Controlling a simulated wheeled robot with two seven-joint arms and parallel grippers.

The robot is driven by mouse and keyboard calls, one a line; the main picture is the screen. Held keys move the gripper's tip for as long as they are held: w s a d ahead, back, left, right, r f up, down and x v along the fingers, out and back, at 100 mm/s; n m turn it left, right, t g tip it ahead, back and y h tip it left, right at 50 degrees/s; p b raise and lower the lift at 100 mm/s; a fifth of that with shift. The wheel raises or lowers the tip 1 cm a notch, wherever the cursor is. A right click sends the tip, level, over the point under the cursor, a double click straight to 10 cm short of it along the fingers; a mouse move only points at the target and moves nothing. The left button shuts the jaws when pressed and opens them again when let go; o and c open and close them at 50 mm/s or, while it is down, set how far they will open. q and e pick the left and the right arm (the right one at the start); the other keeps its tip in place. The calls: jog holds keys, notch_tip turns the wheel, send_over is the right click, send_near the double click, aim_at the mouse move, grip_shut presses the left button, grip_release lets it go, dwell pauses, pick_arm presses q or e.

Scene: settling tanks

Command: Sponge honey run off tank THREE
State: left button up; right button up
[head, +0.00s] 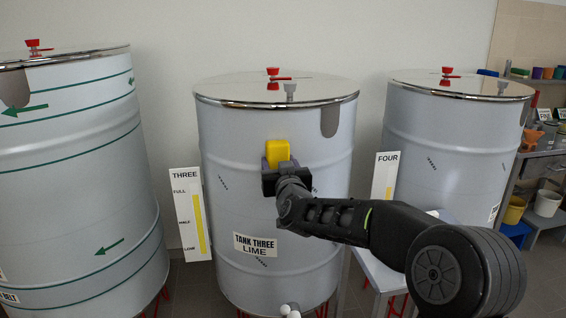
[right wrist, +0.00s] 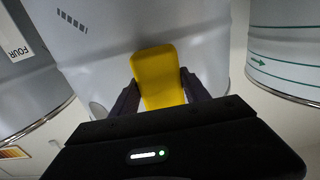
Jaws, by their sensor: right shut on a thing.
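Tank THREE (head: 235,210) is the pale grey drum in the middle of the head view, with a shiny lid and a plate (head: 256,245) reading TANK THREE LIME. My right gripper (head: 279,163) is shut on a yellow sponge (head: 278,151) in front of the tank's upper wall. In the right wrist view the sponge (right wrist: 158,72) stands between the two fingers, facing the grey wall (right wrist: 110,45). I cannot tell whether it touches the wall. I see no honey run on the visible wall; the sponge and my arm hide part of it. My left gripper is not in view.
A gauge board marked THREE (head: 188,225) stands left of the tank. Tank FOUR (head: 450,130) and its board (head: 383,178) are at right, a green-striped tank (head: 75,160) at left. Shelves with pots (head: 547,203) stand far right. A white tap (head: 290,310) is below.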

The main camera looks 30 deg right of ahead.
jog(key=shift+w+a, duration=0.1)
jog(key=shift+a, duration=0.2)
jog(key=shift+b+v, duration=0.3)
jog(key=shift+v, duration=2.65)
jog(key=shift+d, duration=0.2)
jog(key=v, duration=0.3)
